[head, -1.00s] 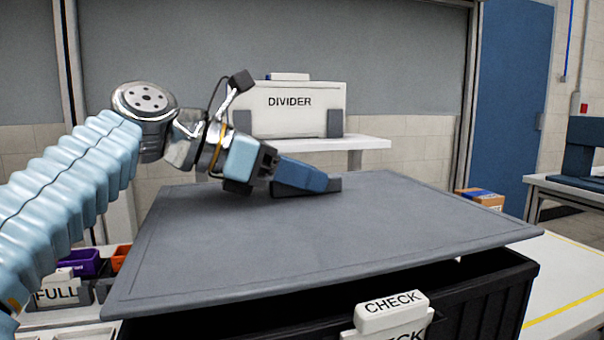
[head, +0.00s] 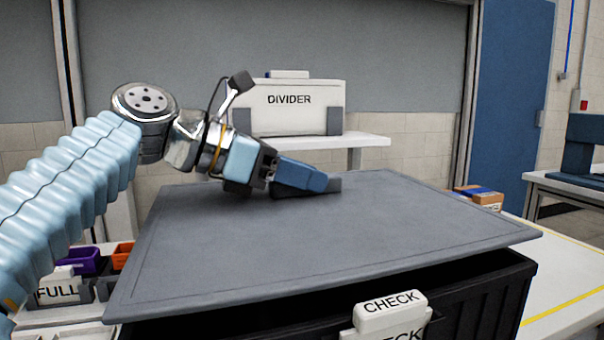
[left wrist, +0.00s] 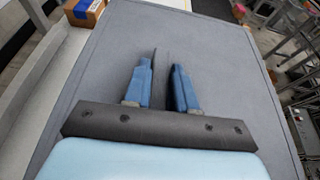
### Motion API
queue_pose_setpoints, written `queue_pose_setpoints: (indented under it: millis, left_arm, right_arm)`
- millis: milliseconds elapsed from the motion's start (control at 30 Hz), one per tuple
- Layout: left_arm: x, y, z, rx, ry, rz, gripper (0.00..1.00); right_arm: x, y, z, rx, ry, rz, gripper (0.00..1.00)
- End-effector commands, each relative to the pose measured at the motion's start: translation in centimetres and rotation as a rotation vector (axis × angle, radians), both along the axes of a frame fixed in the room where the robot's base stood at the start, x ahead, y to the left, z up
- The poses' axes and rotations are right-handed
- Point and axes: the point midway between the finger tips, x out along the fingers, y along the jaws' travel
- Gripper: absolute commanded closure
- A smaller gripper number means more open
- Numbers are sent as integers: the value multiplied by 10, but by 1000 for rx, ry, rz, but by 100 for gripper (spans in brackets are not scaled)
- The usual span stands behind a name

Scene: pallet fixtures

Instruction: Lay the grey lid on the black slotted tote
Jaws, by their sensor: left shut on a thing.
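The grey lid (head: 330,235) is a wide flat panel over the black slotted tote (head: 480,300). It sits skewed and tilted to the tote, with a dark gap under its front right edge. My left gripper (head: 325,185) is at the middle of the lid's top, shut on a thin upright part of the lid. In the left wrist view, the fingers (left wrist: 162,85) stand either side of this thin part, and the lid (left wrist: 230,90) fills most of the picture. The far side of the tote is hidden under the lid. My right gripper is not in view.
A white CHECK label (head: 390,310) is on the tote's front. A white DIVIDER box (head: 297,118) stands on a shelf behind. Purple (head: 83,262) and orange bins (head: 122,254) and a FULL label are at left. A cardboard box (head: 485,197) lies at the back right.

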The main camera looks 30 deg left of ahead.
Motion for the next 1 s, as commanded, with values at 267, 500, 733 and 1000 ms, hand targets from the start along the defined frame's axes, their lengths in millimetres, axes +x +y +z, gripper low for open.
queue_pose_setpoints:
  millis: [267,500,733,1000]
  left_arm:
    - [0,0,-4,-1,-2,1,100]
    - [0,0,-7,-1,-2,1,100]
    - [0,0,-8,-1,-2,1,100]
    - [0,0,-8,-1,-2,1,52]
  right_arm:
    - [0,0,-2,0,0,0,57]
    - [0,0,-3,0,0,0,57]
    - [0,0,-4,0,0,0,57]
    - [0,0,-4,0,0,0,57]
